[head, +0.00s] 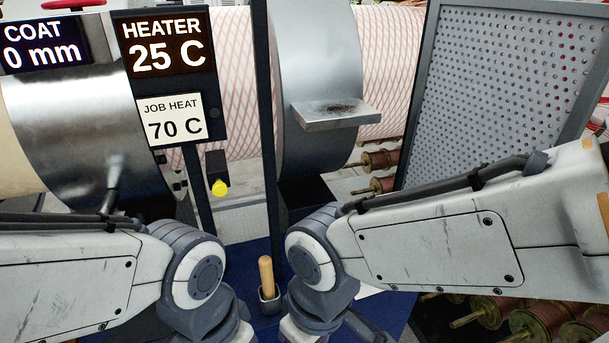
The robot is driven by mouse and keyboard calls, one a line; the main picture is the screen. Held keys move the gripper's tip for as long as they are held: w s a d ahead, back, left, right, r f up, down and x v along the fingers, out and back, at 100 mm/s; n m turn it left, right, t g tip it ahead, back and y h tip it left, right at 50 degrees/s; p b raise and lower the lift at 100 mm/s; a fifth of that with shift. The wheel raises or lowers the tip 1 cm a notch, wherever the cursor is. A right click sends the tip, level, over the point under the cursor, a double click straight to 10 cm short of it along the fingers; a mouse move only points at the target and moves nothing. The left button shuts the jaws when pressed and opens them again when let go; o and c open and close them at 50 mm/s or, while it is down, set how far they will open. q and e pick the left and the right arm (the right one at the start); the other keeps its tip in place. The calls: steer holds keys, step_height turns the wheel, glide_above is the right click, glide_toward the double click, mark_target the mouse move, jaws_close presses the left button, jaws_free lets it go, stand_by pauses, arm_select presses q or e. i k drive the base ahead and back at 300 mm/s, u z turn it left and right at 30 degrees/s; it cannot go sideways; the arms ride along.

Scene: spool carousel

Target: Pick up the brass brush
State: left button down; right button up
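A light wooden handle (265,272) stands nearly upright in a small grey holder (269,301) at the bottom centre, between my two arms. It may be the brass brush's handle; no brass bristles show, and its lower end is hidden in the holder. My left arm comes in from the left and my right arm from the right. Both bend down at the bottom edge of the head view, one on each side of the handle. Both grippers are outside the picture.
Behind stand a large patterned roll (235,80), a metal ring with a stained ledge (338,115) and a perforated panel (500,95). A display post reads heater 25 C (168,45), with a job heat card of 70 C (172,118). Copper-coloured spools (540,322) lie at lower right.

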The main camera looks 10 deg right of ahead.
mark_target(265, 264)
steer(key=z, duration=0.05)
steer(key=k, duration=1)
steer(key=u, duration=0.9)
steer(key=i, duration=0.7)
steer(key=z, duration=0.55)
steer(key=i, duration=0.85)
steer(key=z, duration=0.75)
